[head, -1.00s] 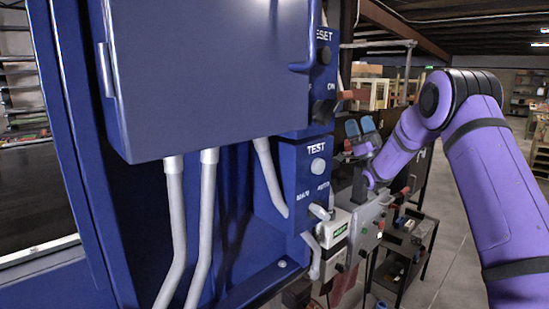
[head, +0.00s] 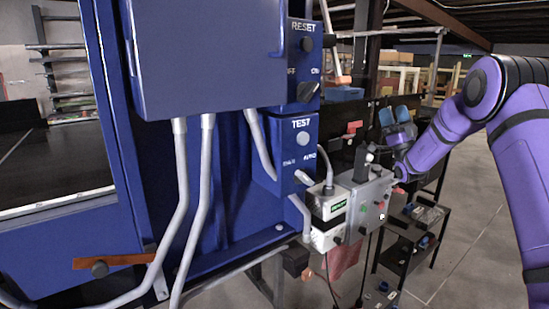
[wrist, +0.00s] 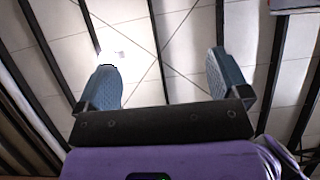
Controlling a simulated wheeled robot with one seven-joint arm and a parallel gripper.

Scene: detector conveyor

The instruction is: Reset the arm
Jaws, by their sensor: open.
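My gripper (head: 394,116) is in the right half of the head view, at the end of my purple arm, with its two blue-grey fingers pointing up. In the wrist view the fingers of my gripper (wrist: 164,82) stand wide apart with nothing between them. Behind them only the ceiling shows. The gripper is behind and right of the grey control box and touches nothing that I can see.
A blue cabinet (head: 210,60) fills the left and middle, with RESET and TEST panels (head: 300,150). A grey box (head: 368,205) with buttons sits low beside my arm. A dark cart (head: 415,235) stands behind it. Open floor (head: 480,240) lies to the right.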

